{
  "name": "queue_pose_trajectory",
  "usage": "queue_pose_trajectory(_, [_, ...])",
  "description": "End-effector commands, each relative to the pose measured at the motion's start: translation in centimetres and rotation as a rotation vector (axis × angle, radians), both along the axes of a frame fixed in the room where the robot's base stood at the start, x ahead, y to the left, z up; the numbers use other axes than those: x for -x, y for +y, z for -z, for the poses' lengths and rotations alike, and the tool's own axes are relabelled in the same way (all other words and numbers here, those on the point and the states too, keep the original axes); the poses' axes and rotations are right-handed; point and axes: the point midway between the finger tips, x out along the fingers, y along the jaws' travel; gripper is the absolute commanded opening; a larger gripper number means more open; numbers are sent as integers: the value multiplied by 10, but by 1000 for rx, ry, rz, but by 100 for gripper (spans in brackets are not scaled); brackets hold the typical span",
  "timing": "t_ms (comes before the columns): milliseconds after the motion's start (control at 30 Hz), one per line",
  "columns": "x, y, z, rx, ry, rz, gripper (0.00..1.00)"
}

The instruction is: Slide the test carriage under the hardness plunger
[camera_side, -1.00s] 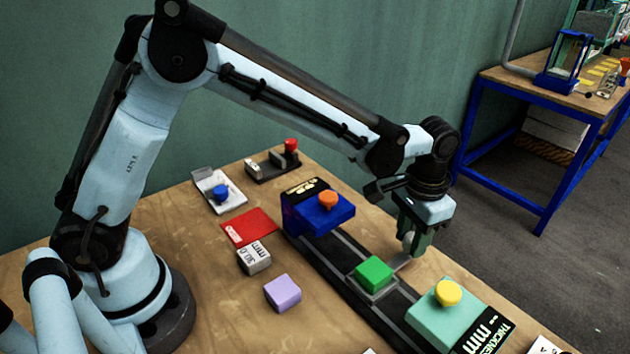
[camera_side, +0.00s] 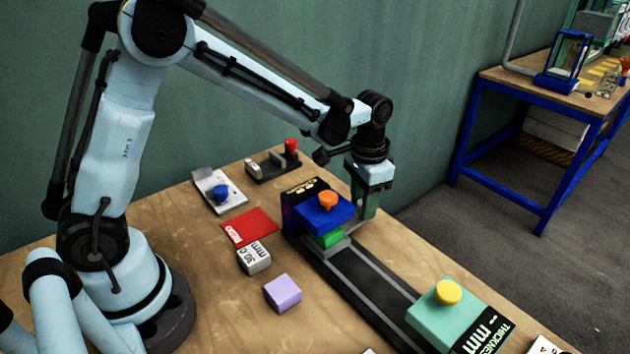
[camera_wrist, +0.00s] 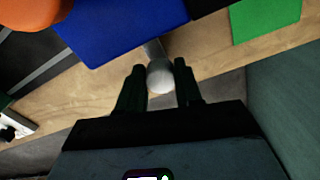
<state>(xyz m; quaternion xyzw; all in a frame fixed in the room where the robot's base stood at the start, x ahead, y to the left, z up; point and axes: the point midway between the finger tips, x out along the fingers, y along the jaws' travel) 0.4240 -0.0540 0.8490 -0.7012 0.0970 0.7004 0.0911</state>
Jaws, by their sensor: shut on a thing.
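A blue press (camera_side: 325,212) with an orange knob (camera_side: 328,198) stands at the far end of a dark rail (camera_side: 360,275). The carriage (camera_side: 337,247) sits on the rail at this press, with its green block (camera_side: 330,239) partly hidden under the blue head. My gripper (camera_side: 366,210) is down beside the press on its far right side. In the wrist view its fingers are shut on a pale grey ball handle (camera_wrist: 160,78), whose rod runs toward the blue head (camera_wrist: 120,25). Whether the block is centred below the plunger is hidden.
A teal press (camera_side: 437,315) with a yellow knob, labelled thickness, stands at the rail's near end. Left of the rail are a lilac block (camera_side: 282,292), a 30.0 mm block (camera_side: 254,258) and a red card (camera_side: 248,227). The middle of the rail is clear.

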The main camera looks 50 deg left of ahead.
Motion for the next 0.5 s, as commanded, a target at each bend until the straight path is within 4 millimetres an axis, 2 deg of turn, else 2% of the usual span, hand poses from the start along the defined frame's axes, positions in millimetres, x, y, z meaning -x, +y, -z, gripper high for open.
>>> queue_pose_trajectory(33, [-1, 6, 0, -13, -1, -7, 0])
queue_pose_trajectory(167, [-1, 7, 0, -14, -1, -9, 0])
queue_pose_trajectory(200, [0, 7, 0, -14, -1, -9, 39])
queue_pose_trajectory(333, [0, 7, 0, -13, 0, -9, 59])
queue_pose_trajectory(500, [0, 5, 0, -10, 0, -7, 60])
